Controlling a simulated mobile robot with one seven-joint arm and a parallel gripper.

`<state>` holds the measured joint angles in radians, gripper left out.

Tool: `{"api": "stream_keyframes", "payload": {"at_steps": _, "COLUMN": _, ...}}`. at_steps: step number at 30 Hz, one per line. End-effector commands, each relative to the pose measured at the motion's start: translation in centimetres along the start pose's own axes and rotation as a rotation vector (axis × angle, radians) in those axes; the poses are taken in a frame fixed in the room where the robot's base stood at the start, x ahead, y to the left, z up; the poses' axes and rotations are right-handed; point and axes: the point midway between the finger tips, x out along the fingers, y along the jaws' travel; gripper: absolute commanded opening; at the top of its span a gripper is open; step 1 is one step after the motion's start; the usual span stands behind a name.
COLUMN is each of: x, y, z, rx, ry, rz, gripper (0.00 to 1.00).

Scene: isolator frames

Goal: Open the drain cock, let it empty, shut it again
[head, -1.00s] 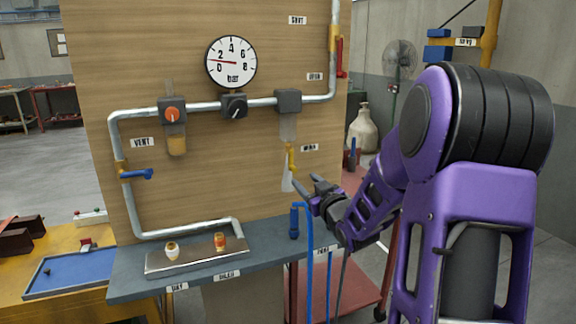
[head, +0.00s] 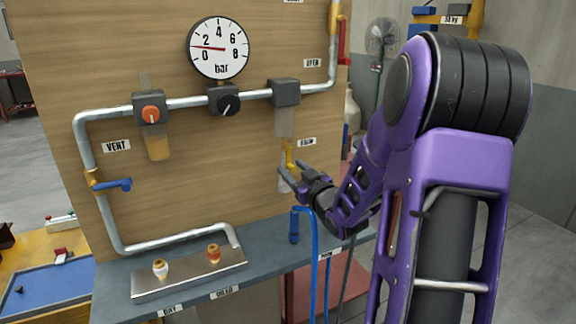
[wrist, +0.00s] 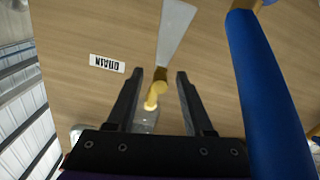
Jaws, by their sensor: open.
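The yellow drain cock (head: 289,156) hangs under the pale bowl (head: 284,122) of the right-hand unit, beside a label. In the wrist view, upside down, the cock (wrist: 157,90) is between the fingers, with the DRAIN label (wrist: 107,63) to the left. My gripper (head: 291,171) is open and just in front of the cock; in the wrist view its fingers (wrist: 160,73) stand apart on either side of it. I cannot tell whether they touch it. A clear container (wrist: 146,119) shows beyond the cock, partly hidden by my gripper.
A blue tube-like thing (wrist: 272,85) is close on the right in the wrist view. A red lever (head: 343,42) is at upper right.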

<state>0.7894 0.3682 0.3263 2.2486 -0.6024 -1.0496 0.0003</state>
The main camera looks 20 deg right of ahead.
Motion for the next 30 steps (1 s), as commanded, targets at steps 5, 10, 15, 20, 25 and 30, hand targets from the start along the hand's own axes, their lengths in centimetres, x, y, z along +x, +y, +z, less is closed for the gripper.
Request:
{"api": "stream_keyframes", "payload": {"at_steps": 5, "x": -0.06, "y": 0.01, "z": 0.02, "rx": 0.000, "ry": 0.000, "rz": 0.000, "gripper": 0.52}}
{"api": "stream_keyframes", "payload": {"at_steps": 10, "x": -0.05, "y": 0.01, "z": 0.01, "rx": 0.000, "ry": 0.000, "rz": 0.000, "gripper": 0.50}}
{"api": "stream_keyframes", "payload": {"at_steps": 15, "x": -0.05, "y": 0.01, "z": 0.00, "rx": 0.000, "ry": 0.000, "rz": 0.000, "gripper": 0.20}}
{"api": "stream_keyframes", "payload": {"at_steps": 20, "x": -0.04, "y": 0.01, "z": -0.01, "rx": 0.000, "ry": 0.001, "rz": 0.000, "gripper": 0.00}}
{"api": "stream_keyframes", "payload": {"at_steps": 25, "x": -0.03, "y": 0.02, "z": -0.03, "rx": 0.000, "ry": 0.001, "rz": 0.000, "gripper": 0.00}}
{"api": "stream_keyframes", "payload": {"at_steps": 30, "x": -0.03, "y": -0.06, "z": -0.07, "rx": 0.012, "ry": 0.001, "rz": 0.000, "gripper": 0.00}}
